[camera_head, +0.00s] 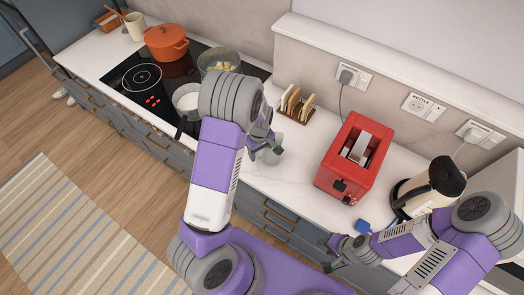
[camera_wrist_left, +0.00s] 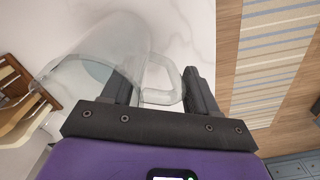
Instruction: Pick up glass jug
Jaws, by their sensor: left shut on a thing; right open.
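The glass jug (camera_wrist_left: 100,50) is clear and shows large in the left wrist view, tilted in that picture, with its handle (camera_wrist_left: 163,80) between my two dark fingers. My left gripper (camera_wrist_left: 160,85) is shut on that handle. In the head view the jug (camera_head: 271,153) is small and partly hidden by my left gripper (camera_head: 258,140) at the counter's front. I cannot tell whether the jug touches the counter. My right gripper (camera_head: 338,252) is open and empty near the counter's front edge at the right.
A toast rack (camera_head: 294,104) with toast stands behind the jug. A red toaster (camera_head: 354,158) is to its right, then a cream kettle (camera_head: 428,188). A blue object (camera_head: 363,226) lies near my right gripper. The hob at left holds an orange pot (camera_head: 166,43) and other pans.

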